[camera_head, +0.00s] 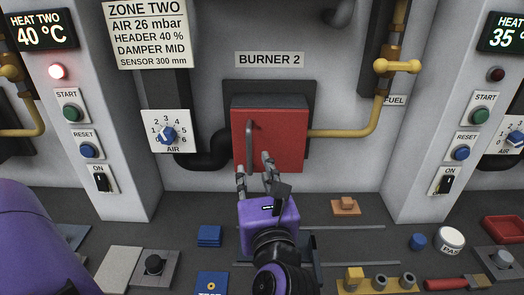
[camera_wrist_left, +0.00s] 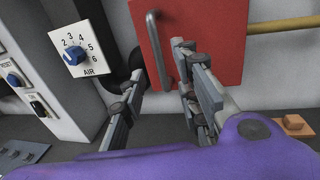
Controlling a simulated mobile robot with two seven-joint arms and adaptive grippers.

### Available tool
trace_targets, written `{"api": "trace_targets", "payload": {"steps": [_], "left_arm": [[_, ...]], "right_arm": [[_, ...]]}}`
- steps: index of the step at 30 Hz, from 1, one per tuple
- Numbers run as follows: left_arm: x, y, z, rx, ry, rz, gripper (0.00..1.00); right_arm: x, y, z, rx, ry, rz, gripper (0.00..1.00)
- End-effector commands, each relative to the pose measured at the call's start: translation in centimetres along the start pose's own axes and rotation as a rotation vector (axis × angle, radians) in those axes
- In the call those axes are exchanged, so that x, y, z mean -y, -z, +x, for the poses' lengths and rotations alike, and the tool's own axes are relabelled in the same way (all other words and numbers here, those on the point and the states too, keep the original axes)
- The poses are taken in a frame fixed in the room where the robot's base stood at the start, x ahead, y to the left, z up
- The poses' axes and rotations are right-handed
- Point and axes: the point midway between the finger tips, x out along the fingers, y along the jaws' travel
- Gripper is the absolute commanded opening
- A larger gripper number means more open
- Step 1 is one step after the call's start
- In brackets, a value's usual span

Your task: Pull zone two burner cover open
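The red burner cover (camera_head: 279,134) sits closed-looking under the BURNER 2 label (camera_head: 269,59), with a vertical grey handle (camera_head: 250,146) on its left side. The cover also shows in the left wrist view (camera_wrist_left: 210,40), with the handle (camera_wrist_left: 158,50) near its left edge. My left gripper (camera_head: 254,172) is open in front of the cover's lower left, just below the handle. In the left wrist view its fingers (camera_wrist_left: 160,70) are spread apart with the handle seen between them; I cannot tell whether they touch it. My right gripper is not in view.
An AIR dial (camera_head: 168,134) is on a panel left of the cover. A yellow fuel pipe (camera_head: 350,125) runs in from the right. Below lie blue blocks (camera_head: 210,236), an orange block (camera_head: 346,205) and other small parts on the dark bench.

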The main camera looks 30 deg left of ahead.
Motion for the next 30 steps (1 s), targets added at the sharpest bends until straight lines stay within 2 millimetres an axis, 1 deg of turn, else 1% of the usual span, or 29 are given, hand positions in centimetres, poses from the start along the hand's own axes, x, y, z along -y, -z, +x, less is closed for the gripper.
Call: {"api": "trace_targets", "payload": {"steps": [2, 7, 9, 13, 18, 25, 30], "left_arm": [[0.0, -0.4, 0.9, 0.008, 0.0, -0.001, 0.3], [0.0, -0.6, 3.8, 0.011, 0.001, 0.001, 0.3], [0.0, -0.6, 4.9, 0.011, 0.0, 0.0, 0.3], [0.1, -0.5, 6.4, 0.01, 0.002, 0.001, 0.3], [0.0, -0.3, 7.3, 0.007, 0.003, 0.001, 0.3], [0.0, -0.2, 7.3, 0.005, 0.003, 0.002, 0.3], [0.0, -0.2, 7.3, 0.005, 0.003, 0.002, 0.07]], "right_arm": [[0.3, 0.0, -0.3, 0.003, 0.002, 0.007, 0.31], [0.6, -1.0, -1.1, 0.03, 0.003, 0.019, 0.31], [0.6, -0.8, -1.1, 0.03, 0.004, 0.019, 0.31], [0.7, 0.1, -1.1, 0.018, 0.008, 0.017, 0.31], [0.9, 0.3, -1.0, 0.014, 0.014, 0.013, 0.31], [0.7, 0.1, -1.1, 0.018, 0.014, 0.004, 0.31], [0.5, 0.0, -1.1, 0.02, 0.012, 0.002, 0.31]]}}
